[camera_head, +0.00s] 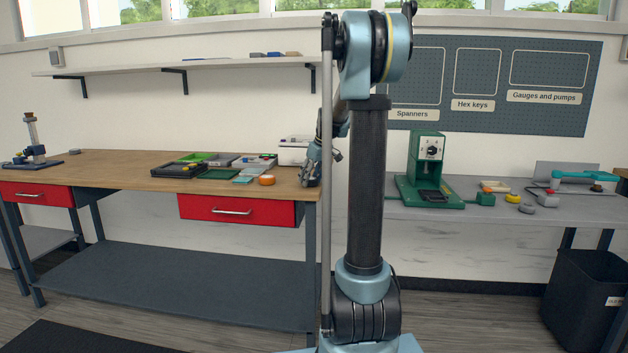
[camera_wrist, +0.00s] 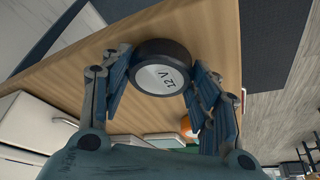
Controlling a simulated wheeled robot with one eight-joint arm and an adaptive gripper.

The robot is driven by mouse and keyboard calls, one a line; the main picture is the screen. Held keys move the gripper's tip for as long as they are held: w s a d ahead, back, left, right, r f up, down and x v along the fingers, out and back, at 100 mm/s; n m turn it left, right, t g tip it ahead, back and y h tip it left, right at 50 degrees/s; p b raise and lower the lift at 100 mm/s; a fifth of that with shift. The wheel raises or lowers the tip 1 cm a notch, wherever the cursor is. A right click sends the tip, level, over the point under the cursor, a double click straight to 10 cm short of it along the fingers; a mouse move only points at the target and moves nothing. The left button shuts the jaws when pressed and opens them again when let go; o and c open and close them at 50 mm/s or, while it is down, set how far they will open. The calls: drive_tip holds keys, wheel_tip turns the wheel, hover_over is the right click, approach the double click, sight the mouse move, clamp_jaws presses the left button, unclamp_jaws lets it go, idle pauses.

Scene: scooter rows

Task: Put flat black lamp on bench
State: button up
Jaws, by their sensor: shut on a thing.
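The flat black lamp (camera_wrist: 163,50) is a short black disc with a pale round face marked "12 V". It shows in the wrist view between the two fingers of my gripper (camera_wrist: 158,66), which is shut on its sides. The wooden bench top (camera_wrist: 75,65) lies behind the lamp in that view. In the head view my gripper (camera_head: 310,178) is low at the right end of the wooden bench (camera_head: 130,165). I cannot make out the lamp there, nor tell whether it touches the bench top.
An orange round thing (camera_head: 266,180), a black tray (camera_head: 178,170) and a white box (camera_head: 293,151) are close by on the bench. Bare wood lies left of the trays. A grey counter with a green machine (camera_head: 428,172) stands to the right.

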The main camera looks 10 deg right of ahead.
drive_tip(key=shift+f, duration=0.1)
drive_tip(key=o, duration=1.1)
drive_tip(key=v, duration=1.2)
drive_tip(key=shift+s, duration=0.1)
drive_tip(key=s+a+f+m, duration=0.1)
drive_tip(key=s+f, duration=0.3)
drive_tip(key=s, duration=0.4)
drive_tip(key=s+a+f+m+h, duration=0.1)
drive_tip(key=s+f, duration=0.2)
drive_tip(key=s, duration=0.5)
drive_tip(key=s+a+f+m, duration=0.2)
drive_tip(key=s+f, duration=0.2)
drive_tip(key=s, duration=0.4)
drive_tip(key=s+f+m, duration=0.1)
drive_tip(key=s+f, duration=0.4)
drive_tip(key=s+d+f+m+g+h, duration=0.1)
drive_tip(key=s+f, duration=0.4)
drive_tip(key=s+d+f, duration=0.1)
drive_tip(key=s+f, duration=0.4)
drive_tip(key=s, duration=0.1)
drive_tip(key=shift+f+m+h, duration=0.3)
drive_tip(key=shift+m, duration=0.1)
